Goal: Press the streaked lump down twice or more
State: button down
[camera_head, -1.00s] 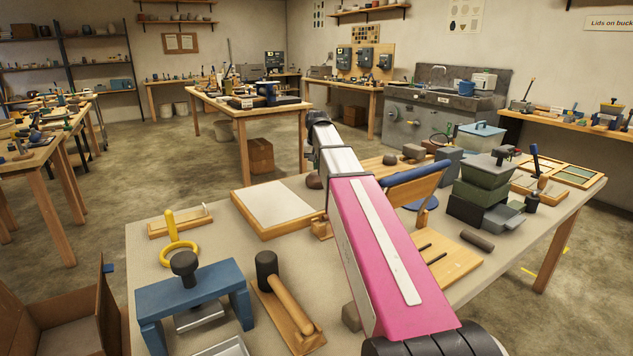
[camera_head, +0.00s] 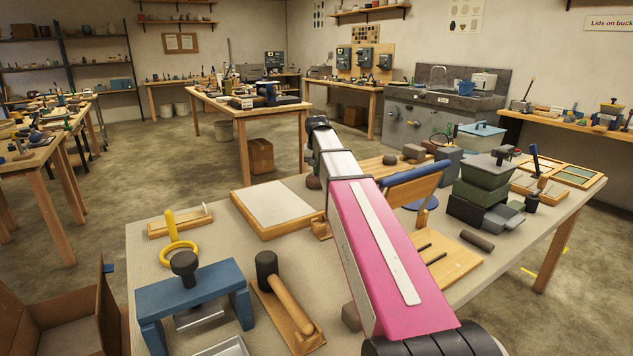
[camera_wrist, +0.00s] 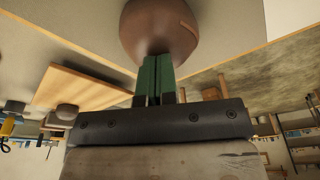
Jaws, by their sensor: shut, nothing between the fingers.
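The streaked lump (camera_wrist: 158,28) is a rounded brown clay-like mass with a paler streak on its right side, at the top of the wrist view. My gripper (camera_wrist: 157,60) has green fingers held together with nothing between them. Its fingertips overlap the lump's near edge in the wrist view; I cannot tell whether they touch it. In the head view, a brown lump (camera_head: 313,181) shows beside my arm near the far table edge, partly hidden. My gripper is hidden behind my arm there.
A pale-topped board (camera_head: 277,206) lies left of the lump. A blue press stand (camera_head: 195,290) and a mallet (camera_head: 285,300) are in front. Right of my arm stand a blue-padded wooden stand (camera_head: 416,180) and green containers (camera_head: 486,175). Open table lies between the board and mallet.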

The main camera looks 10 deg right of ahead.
jog(key=shift+r, duration=0.1)
jog(key=shift+w+v, duration=0.15)
jog(key=shift+v, duration=0.65)
jog(key=shift+w+v, duration=0.2)
jog(key=shift+v, duration=0.55)
jog(key=shift+s+r, duration=0.1)
